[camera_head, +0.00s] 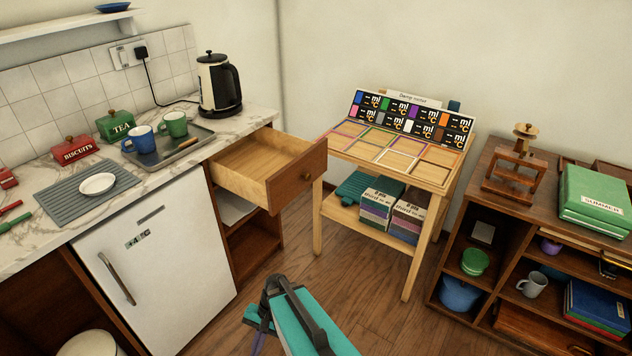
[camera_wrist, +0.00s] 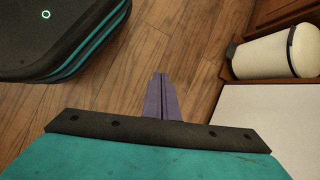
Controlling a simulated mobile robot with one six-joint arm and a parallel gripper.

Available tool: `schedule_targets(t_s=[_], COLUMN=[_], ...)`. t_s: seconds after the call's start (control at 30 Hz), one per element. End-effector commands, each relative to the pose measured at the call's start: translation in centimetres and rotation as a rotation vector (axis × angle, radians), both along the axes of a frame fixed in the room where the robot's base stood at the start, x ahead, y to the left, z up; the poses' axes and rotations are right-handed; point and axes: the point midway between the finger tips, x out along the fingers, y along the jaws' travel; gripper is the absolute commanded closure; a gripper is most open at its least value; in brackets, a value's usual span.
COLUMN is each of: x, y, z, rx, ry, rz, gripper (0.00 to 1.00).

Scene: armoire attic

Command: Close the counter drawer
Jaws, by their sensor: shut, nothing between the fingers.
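The counter drawer (camera_head: 268,164) is a light wooden drawer with a brown front and a round knob. It is pulled well out from under the right end of the marble counter (camera_head: 190,160) and looks empty. My gripper (camera_wrist: 160,78) points down over the wooden floor in the wrist view, its purple fingers together with nothing between them. In the head view my teal arm is at the bottom centre, below and apart from the drawer. Only a bit of purple finger shows there. The drawer is not in the wrist view.
A white fridge (camera_head: 165,265) stands left of the drawer. A small wooden table (camera_head: 385,165) with cards stands close to its right. A dark shelf unit (camera_head: 478,180) is at far right. A white bin (camera_wrist: 280,52) lies to the right in the wrist view. Floor between is clear.

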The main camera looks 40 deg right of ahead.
Motion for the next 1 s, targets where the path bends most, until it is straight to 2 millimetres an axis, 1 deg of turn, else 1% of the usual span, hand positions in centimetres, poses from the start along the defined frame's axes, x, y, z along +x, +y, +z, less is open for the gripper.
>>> schedule_targets(t_s=[0.03,0.17,0.2,0.37,0.5,0.57,0.6,0.67,0.8,0.87,1.0], x=[1.5,4.6,5.6,9.0,11.4,12.3,12.9,13.6,14.8,15.1,15.2], y=[-1.1,-3.5,-4.4,-8.2,-12.1,-13.9,-15.2,-17.1,-21.8,-23.9,-28.8], z=[0.0,1.4,2.0,4.3,6.7,7.9,8.7,9.9,13.1,14.5,18.0], rx=[0.021,0.083,0.103,0.192,0.281,0.321,0.349,0.393,0.499,0.547,0.667], ry=[-0.01,-0.029,-0.034,-0.057,-0.077,-0.086,-0.092,-0.103,-0.128,-0.139,-0.165], rz=[-0.075,-0.259,-0.314,-0.527,-0.703,-0.774,-0.82,-0.888,-1.037,-1.095,-1.222], gripper=[1.0,1.0,1.0,1.0,1.0,1.0,1.0,1.0,1.0,1.0,1.0])
